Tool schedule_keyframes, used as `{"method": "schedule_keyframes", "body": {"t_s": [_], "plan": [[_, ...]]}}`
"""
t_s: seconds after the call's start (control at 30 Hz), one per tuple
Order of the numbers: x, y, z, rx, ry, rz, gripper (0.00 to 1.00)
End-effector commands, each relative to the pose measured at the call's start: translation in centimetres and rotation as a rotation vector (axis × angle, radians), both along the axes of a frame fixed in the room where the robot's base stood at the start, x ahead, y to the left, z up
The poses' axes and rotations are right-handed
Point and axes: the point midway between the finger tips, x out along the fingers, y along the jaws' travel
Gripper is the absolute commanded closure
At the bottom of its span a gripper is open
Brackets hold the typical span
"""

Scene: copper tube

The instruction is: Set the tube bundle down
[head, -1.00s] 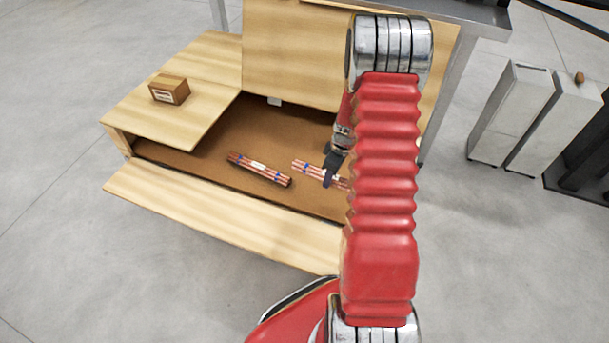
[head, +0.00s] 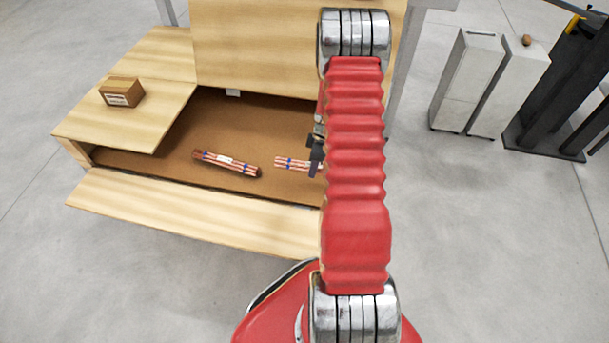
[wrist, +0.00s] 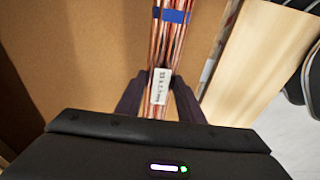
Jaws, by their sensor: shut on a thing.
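My gripper (head: 316,160) is shut on a bundle of copper tubes (head: 291,163) with blue bands and a white label. In the head view its left end shows and my arm hides the rest. In the wrist view the gripper (wrist: 160,102) has its two dark fingers on either side of the bundle (wrist: 171,48) at the label. The brown floor of the wooden crate (head: 225,122) lies beneath it. I cannot tell whether the bundle touches that floor. A second, similar bundle (head: 227,163) lies on the crate floor to the left.
A small brown box (head: 122,93) sits on the wooden panel at the crate's left. A folded-down wooden flap (head: 190,212) lies along the front. Grey cabinets (head: 486,85) stand at the right. Crate floor behind the bundles is bare.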

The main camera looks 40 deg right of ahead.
Motion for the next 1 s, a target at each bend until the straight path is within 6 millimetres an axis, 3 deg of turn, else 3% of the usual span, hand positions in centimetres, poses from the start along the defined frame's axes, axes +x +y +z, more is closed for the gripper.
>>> {"method": "schedule_keyframes", "body": {"t_s": [0.2, 0.63, 1.0], "plan": [[0.0, 0.0, -2.6, 0.0, 0.0, 0.0, 1.0], [0.0, 0.0, -3.1, 0.0, 0.0, 0.001, 1.0], [0.0, 0.0, -6.4, 0.0, 0.0, 0.002, 1.0]]}}
